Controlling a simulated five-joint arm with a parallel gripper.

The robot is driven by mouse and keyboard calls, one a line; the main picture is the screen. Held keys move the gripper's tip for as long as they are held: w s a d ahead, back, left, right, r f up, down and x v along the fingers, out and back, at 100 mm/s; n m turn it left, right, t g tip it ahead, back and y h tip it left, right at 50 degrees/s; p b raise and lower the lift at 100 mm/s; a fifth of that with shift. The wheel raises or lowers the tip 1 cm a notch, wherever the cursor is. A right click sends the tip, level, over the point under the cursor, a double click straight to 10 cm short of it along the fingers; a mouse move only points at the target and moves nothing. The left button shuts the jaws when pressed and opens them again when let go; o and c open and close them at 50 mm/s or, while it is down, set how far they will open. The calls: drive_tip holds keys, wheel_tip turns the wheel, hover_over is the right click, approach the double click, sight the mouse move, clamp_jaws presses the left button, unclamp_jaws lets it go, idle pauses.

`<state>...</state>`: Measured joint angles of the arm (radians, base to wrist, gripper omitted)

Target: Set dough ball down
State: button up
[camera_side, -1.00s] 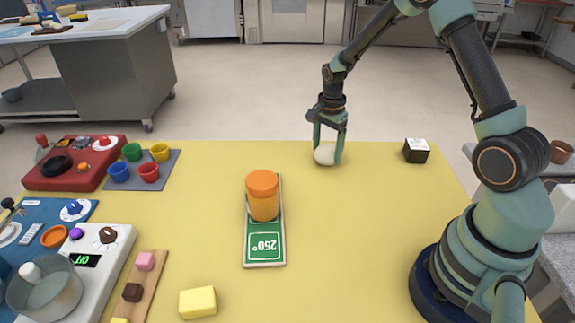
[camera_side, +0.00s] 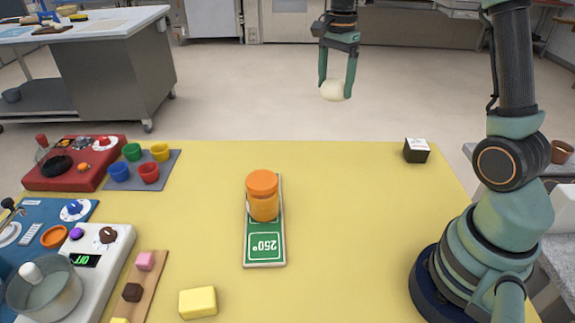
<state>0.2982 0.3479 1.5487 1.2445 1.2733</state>
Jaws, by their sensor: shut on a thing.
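A pale, cream-coloured dough ball (camera_side: 333,91) is held between the fingertips of my gripper (camera_side: 336,88), high above the far edge of the yellow table (camera_side: 350,230). My gripper points down and is shut on the ball. The ball is clear of the table, with floor seen behind it.
An orange jar (camera_side: 263,196) stands on a green board marked 250° (camera_side: 264,248) near the table's middle. A black and white box (camera_side: 416,150) is at the far right. A yellow block (camera_side: 198,302) lies at the front. Several cups and panels fill the left side. The table's right-centre is clear.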

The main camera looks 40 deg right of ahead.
drive_tip(key=s+d, duration=0.4)
drive_tip(key=s, duration=1.1)
drive_tip(key=shift+m, duration=0.3)
wheel_tip(320, 180, down, 20)
drive_tip(key=shift+s+r, duration=0.1)
drive_tip(key=shift+r, duration=0.1)
drive_tip(key=shift+f, duration=0.15)
drive_tip(key=o, duration=1.2)
drive_tip(key=shift+c, duration=0.2)
